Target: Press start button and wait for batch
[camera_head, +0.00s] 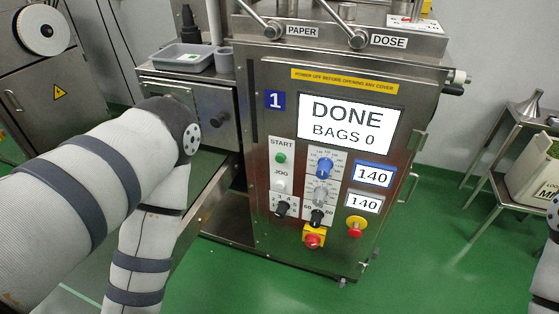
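The teabag machine (270,95), marked 1, stands in the middle. Its display (350,122) reads "DONE" and "BAGS 0". The green start button (280,158) sits under the "START" label at the panel's left, with the white jog button (280,186) below it. Nothing covers the start button. My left arm fills the left side and bends down out of the picture; its gripper is not seen. Only a bit of my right arm shows at the right edge, and its gripper is not seen either.
A red stop button (355,229) and a red-and-yellow switch (313,237) sit low on the panel. A grey tray (182,57) stands at the machine's left. A metal side table (505,185) holds a white bin (525,185) and a funnel (530,104). Green floor is clear in front.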

